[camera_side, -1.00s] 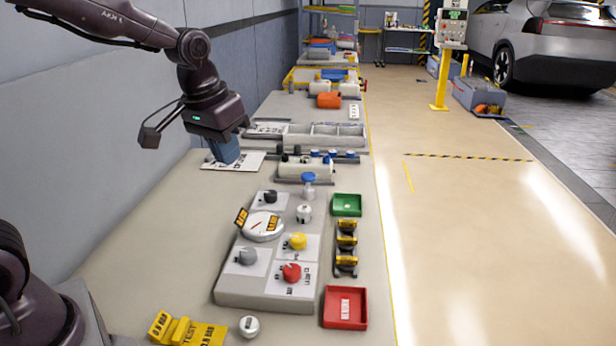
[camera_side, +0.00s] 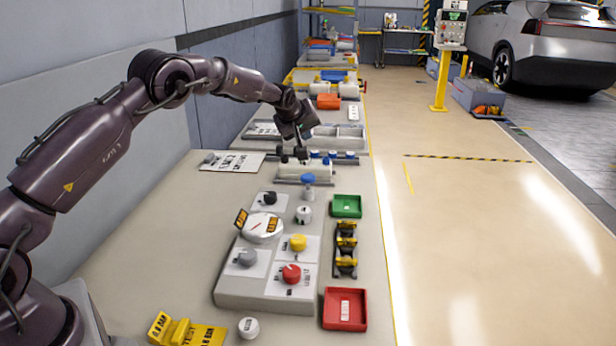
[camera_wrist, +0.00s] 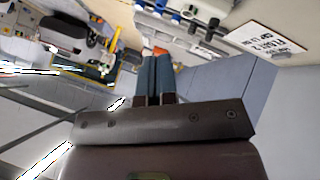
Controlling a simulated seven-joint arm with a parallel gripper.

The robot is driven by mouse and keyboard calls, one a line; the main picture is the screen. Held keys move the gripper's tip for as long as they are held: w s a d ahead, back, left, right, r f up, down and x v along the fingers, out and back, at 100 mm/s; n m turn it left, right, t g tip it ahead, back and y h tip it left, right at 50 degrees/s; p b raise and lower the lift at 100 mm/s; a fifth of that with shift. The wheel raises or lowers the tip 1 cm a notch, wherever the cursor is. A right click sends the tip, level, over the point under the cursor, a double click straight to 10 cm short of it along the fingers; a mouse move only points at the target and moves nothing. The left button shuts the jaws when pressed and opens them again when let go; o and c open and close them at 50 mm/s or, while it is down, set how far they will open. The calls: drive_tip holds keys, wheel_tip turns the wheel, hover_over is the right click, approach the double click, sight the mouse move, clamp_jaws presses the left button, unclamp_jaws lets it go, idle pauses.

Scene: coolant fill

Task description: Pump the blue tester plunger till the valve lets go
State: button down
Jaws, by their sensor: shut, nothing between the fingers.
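The blue plunger knob (camera_side: 308,179) stands upright on a pale stem at the back of the grey tester panel (camera_side: 262,294) in the side view. A white capped part (camera_side: 304,214) sits just in front of it, and a round gauge (camera_side: 262,227) is to its left. I cannot tell which part is the valve. My gripper (camera_side: 301,149) is behind and above the plunger, over the rack area, apart from the plunger. In the wrist view its two blue-grey fingers (camera_wrist: 155,78) are close together with nothing held. The plunger is not clear in the wrist view.
Grey (camera_side: 247,258), yellow (camera_side: 298,242) and red (camera_side: 291,273) knobs stand on the panel. A green tray (camera_side: 347,206) and red tray (camera_side: 345,309) lie to its right. A white card (camera_side: 240,162) bears a grey piece (camera_side: 209,158).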

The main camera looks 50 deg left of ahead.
sight(307, 175)
drive_tip(key=shift+w+r+n, duration=0.15)
drive_tip(key=shift+r+n, duration=0.05)
drive_tip(key=shift+n, duration=0.3)
drive_tip(key=shift+f, duration=4.45)
drive_tip(key=shift+f, duration=0.15)
drive_tip(key=shift+f, duration=0.25)
drive_tip(key=shift+f, duration=1.35)
drive_tip(key=shift+r, duration=1.7)
drive_tip(key=shift+r, duration=0.15)
